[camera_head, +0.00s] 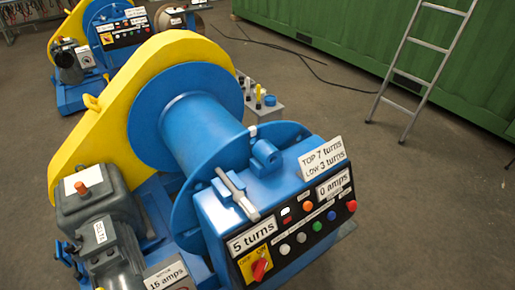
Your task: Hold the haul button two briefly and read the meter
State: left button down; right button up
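The control panel (310,229) is on the near end of a blue and yellow winch. The meter (333,183) reads "0 amps". A plate (251,236) reads "5 turns". A red rotary switch (260,268) sits on a yellow OFF/ON plate. Neither gripper is in view.
A sign (322,158) reads "TOP 7 turns, LOW 3 turns". The grey motor (105,215) carries a "15 amps" plate (166,277). The blue drum (200,130) is behind the panel. A ladder (420,70) leans on a green container (350,40).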

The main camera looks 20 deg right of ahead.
aim_at(285, 249)
jog(key=z, duration=0.8)
